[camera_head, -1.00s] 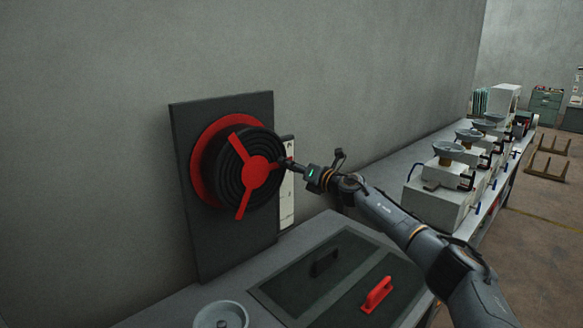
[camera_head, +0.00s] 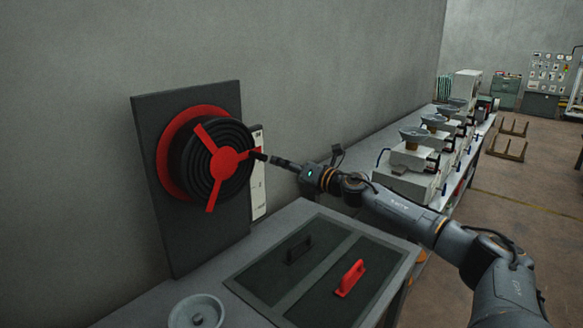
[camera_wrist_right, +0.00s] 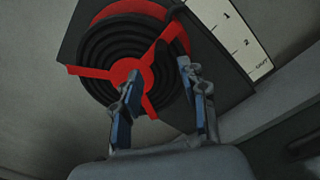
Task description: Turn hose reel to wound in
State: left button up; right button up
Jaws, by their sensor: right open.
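The hose reel (camera_head: 232,137) has a coiled black hose, a red back disc and a red three-spoke hub (camera_head: 224,163). It is mounted on an upright dark panel (camera_head: 157,215). One spoke points up-left, one down and one right; a dark handle shows near the right spoke's end. My right gripper (camera_head: 268,158) is at that end, coming from the right. In the right wrist view, its two fingers (camera_wrist_right: 157,80) are apart in front of the reel (camera_wrist_right: 103,45), with the handled spoke running up between them. Contact cannot be told. My left gripper is out of view.
A white scale plate (camera_head: 258,190) marked 1 and 2 stands right of the panel. Below are a bench with dark lids, a black handle (camera_head: 299,250), a red handle (camera_head: 350,277) and a round grey dish (camera_head: 197,312). White machines (camera_head: 408,180) stand on the bench behind.

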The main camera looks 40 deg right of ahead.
jog(key=shift+s+d, duration=0.2)
jog(key=shift+s, duration=0.95)
